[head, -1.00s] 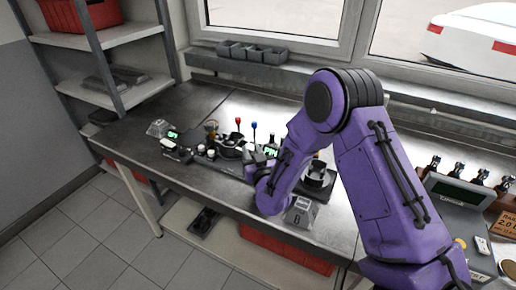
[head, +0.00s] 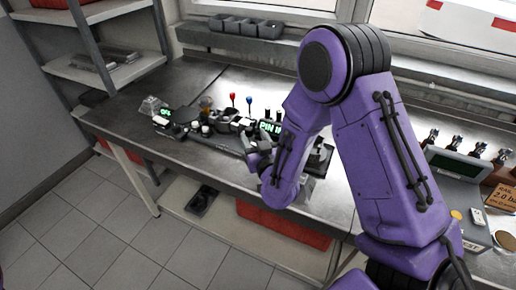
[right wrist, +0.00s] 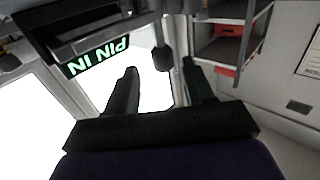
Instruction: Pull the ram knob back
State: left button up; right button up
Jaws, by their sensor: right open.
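My right gripper (head: 257,150) is at the front of the bench rig (head: 220,138), beside the lit green "PIN IN" display (head: 270,127). In the right wrist view, its two dark fingers (right wrist: 158,75) are apart. A small dark rounded knob (right wrist: 162,58) shows between the fingertips, closer to the right one; I take it for the ram knob, and cannot tell whether it touches a finger. The display (right wrist: 98,57) is upside down at the upper left there. In the head view, my right gripper and arm hide the knob. My left gripper is not in view.
Red-topped (head: 232,98) and blue-topped (head: 249,101) levers stand behind the rig. A grey box with a screen (head: 460,165) stands at the right, with several dark-topped items behind it. The bench (head: 122,105) is bare at the left.

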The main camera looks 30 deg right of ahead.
jog(key=b+v, duration=0.1)
jog(key=v, duration=0.4)
jog(key=shift+r, duration=0.1)
